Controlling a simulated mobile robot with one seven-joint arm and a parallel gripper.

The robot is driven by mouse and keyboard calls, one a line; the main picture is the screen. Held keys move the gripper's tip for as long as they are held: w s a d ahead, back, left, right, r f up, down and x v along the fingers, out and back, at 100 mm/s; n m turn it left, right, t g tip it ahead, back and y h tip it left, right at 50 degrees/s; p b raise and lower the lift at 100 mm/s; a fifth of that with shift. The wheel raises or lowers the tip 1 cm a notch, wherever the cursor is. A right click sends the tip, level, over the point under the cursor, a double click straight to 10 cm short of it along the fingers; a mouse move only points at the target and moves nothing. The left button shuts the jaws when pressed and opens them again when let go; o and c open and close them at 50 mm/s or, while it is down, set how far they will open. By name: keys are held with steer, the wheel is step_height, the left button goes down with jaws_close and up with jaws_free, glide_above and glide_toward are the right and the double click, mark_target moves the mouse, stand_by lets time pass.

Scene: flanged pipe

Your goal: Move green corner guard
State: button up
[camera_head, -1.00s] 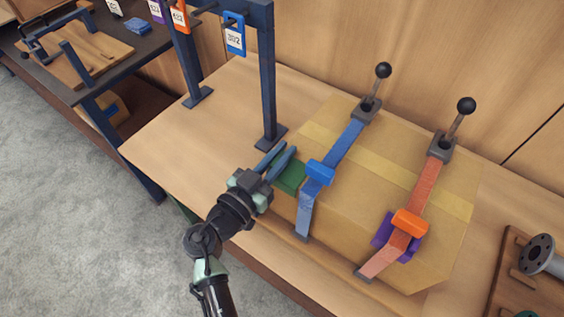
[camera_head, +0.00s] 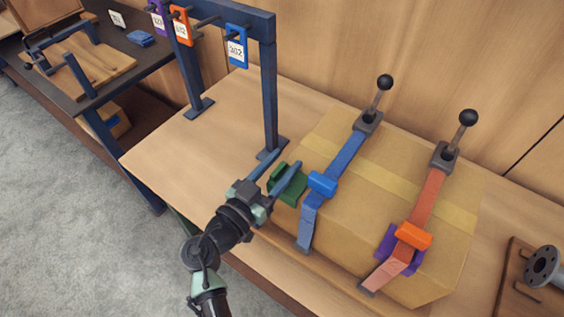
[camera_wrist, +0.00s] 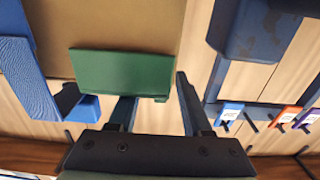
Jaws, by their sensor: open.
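The green corner guard (camera_head: 288,190) is at the left end of the cardboard box (camera_head: 405,180), left of the blue strap (camera_head: 345,155). My gripper (camera_head: 286,162) is open at the guard, with one finger passing in front of it. In the wrist view the guard (camera_wrist: 122,72) is a green block with a lip along its lower edge. The left finger of my gripper (camera_wrist: 155,95) ends at that lip, its tip hidden by the guard. The right finger ends just beside the guard's right edge. I cannot tell whether the fingers touch it.
An orange strap (camera_head: 427,195) crosses the box over a purple guard (camera_head: 387,243). Both straps have upright black-knobbed levers. A dark blue rack (camera_head: 270,95) with hanging tags stands close behind my gripper. The bench (camera_head: 190,145) is clear to the left.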

steer(key=b+v, duration=0.3)
steer(key=v, duration=0.9)
steer(key=shift+s+a, duration=0.2)
steer(key=shift+s, duration=0.1)
